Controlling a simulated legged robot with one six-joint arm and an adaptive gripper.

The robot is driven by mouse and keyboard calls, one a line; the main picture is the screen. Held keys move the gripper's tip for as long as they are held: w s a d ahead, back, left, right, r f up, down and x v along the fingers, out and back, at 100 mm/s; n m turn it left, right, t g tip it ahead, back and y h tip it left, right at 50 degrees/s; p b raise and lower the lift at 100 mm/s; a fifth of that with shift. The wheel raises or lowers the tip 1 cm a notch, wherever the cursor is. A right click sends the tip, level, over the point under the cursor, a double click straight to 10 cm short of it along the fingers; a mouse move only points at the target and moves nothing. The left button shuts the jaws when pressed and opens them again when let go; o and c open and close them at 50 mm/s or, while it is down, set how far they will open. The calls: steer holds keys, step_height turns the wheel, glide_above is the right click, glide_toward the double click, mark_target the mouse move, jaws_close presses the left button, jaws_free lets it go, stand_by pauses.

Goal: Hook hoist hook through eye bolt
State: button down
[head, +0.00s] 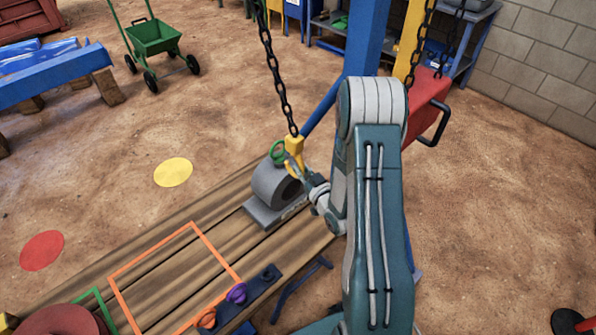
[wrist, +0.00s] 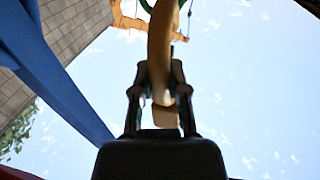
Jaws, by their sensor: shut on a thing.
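The yellow hoist hook (head: 294,146) hangs upright from a dark chain above a grey bearing block (head: 272,184). The green eye bolt (head: 278,149) stands on top of the block, right beside the hook. My gripper (head: 304,174) is at the hook's lower part, coming from the right. In the wrist view my gripper (wrist: 160,98) is shut on the hook (wrist: 160,45), which stands between the two fingers. A bit of green ring (wrist: 148,4) shows at the top edge behind the hook. The hook and ring overlap in view; I cannot tell whether the tip is inside the ring.
The block sits on a plank table (head: 175,265) with an orange square outline (head: 150,246). Purple and orange eye bolts (head: 236,293) are in a dark rack at its front. A blue post (head: 368,38) and a red box (head: 428,98) stand behind my arm.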

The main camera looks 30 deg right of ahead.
steer(key=shift+w+d+r, duration=0.1)
steer(key=shift+w+d, duration=0.1)
steer(key=shift+d, duration=0.5)
steer(key=shift+w+d, duration=0.15)
steer(key=shift+d, duration=0.5)
steer(key=shift+w+a+f, duration=0.2)
steer(key=shift+w+a, duration=0.05)
steer(key=shift+w, duration=0.4)
steer(key=shift+w+a+f, duration=0.15)
steer(key=shift+w+a, duration=0.15)
steer(key=shift+w, duration=0.4)
steer(key=shift+w+a+f, duration=0.2)
steer(key=shift+w+a, duration=0.05)
steer(key=shift+w, duration=0.4)
steer(key=shift+w+a+h, duration=0.15)
steer(key=shift+w+a, duration=0.1)
steer(key=shift+w, duration=0.55)
steer(key=shift+w+a+h, duration=0.15)
steer(key=shift+w+a, duration=0.05)
steer(key=shift+w, duration=0.6)
steer(key=shift+w+a+r+m+h, duration=0.15)
steer(key=shift+w+r+m+h, duration=0.15)
steer(key=shift+w+r+m, duration=0.3)
